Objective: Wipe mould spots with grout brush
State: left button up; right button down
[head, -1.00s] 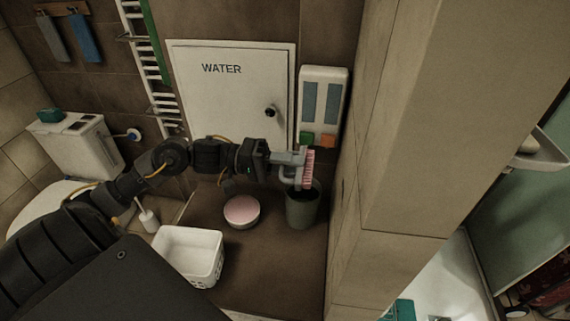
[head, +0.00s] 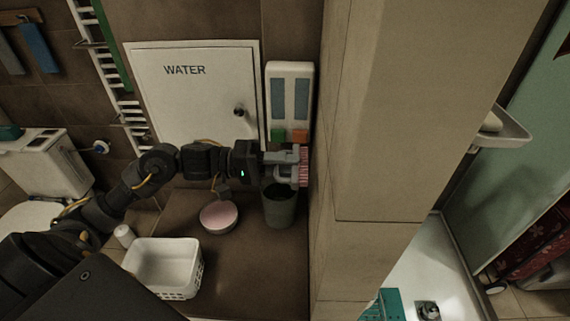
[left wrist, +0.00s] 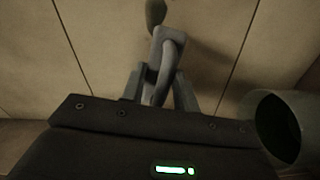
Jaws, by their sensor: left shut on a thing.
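My left gripper (head: 283,165) is shut on a grey grout brush with pink bristles (head: 305,165). The bristles face right, at or very near the tiled side of the pillar (head: 327,150); I cannot tell whether they touch. In the left wrist view the gripper (left wrist: 158,88) holds the grey brush handle (left wrist: 169,52) in front of pale tiles with dark joints. A dark olive oval patch (left wrist: 155,12) shows just beyond the brush; it may be a mould spot. No mould spots are clear in the head view. My right gripper is out of view.
A dark green-grey bin (head: 279,209) stands below the brush. A pink-topped round bowl (head: 218,217) and a white basket (head: 165,262) stand to its left. A white dispenser panel (head: 290,85) and a WATER hatch (head: 195,105) are behind.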

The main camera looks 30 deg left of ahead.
aim_at(291, 181)
pick_arm(q)
jog(key=shift+p+x, duration=0.75)
jog(key=shift+x, duration=0.15)
jog(key=shift+s+d+r+p, duration=0.15)
jog(key=shift+s+p, duration=0.15)
jog(key=shift+p, duration=0.25)
jog(key=shift+s+d+p, duration=0.35)
jog(key=shift+s+p, duration=0.4)
jog(key=shift+p, duration=0.05)
jog(key=shift+s+d+p, duration=0.2)
jog(key=shift+s+p, duration=0.25)
jog(key=shift+s, duration=0.15)
jog(key=shift+s+d, duration=0.1)
jog(key=shift+s+d+p, duration=0.25)
jog(key=shift+s+p, duration=0.2)
jog(key=shift+p, duration=0.25)
jog(key=shift+s+d+p, duration=0.4)
jog(key=shift+s+p, duration=0.3)
jog(key=shift+s, duration=0.05)
jog(key=shift+s+d, duration=0.25)
jog(key=shift+s, duration=0.2)
jog(key=shift+p, duration=0.35)
